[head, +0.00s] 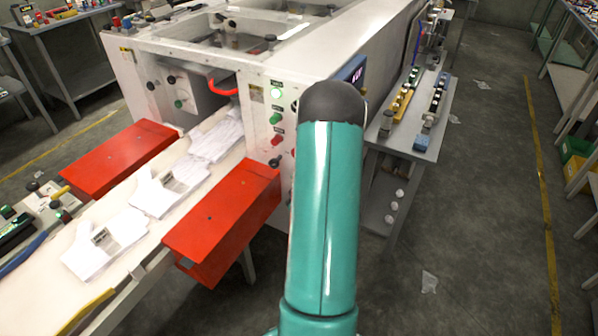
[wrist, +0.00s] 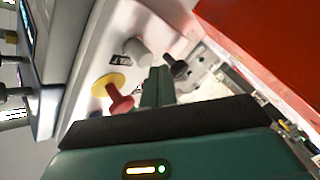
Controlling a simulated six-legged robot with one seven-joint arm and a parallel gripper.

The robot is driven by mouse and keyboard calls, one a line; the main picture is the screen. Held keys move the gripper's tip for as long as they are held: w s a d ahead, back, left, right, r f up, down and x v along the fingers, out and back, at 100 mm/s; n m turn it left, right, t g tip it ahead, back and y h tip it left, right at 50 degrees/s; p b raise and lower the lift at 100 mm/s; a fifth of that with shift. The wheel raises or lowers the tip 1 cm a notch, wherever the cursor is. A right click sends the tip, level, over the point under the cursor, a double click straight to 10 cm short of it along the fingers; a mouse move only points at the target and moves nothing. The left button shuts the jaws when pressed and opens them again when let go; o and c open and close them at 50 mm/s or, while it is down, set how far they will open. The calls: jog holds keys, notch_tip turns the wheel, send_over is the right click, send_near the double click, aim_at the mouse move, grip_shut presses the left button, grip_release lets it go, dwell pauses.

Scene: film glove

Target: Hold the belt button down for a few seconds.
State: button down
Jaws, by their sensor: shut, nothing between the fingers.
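The control panel on the white machine carries a column of controls: a lit pale button (head: 276,93), a green button (head: 275,118), a red button (head: 277,140) and a dark knob (head: 275,162). Their labels are too small to read, so I cannot tell which one is the belt button. In the wrist view a grey button (wrist: 135,50), a black knob (wrist: 178,68) and a red mushroom button (wrist: 118,102) on a yellow plate surround my gripper (wrist: 159,74). It is shut and empty, pointing at the panel; contact cannot be told. My arm hides it in the head view.
A belt (head: 110,215) with white gloves runs into the machine between two red boxes (head: 222,215). One red box juts out close to the panel. A grey side table (head: 414,140) with small parts stands right of my arm. The floor farther right is mostly clear.

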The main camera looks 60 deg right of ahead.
jog(key=shift+a, duration=0.25)
jog(key=a, duration=0.4)
jog(key=shift+s+a, duration=0.25)
jog(key=shift+a, duration=0.15)
dwell(0.6)
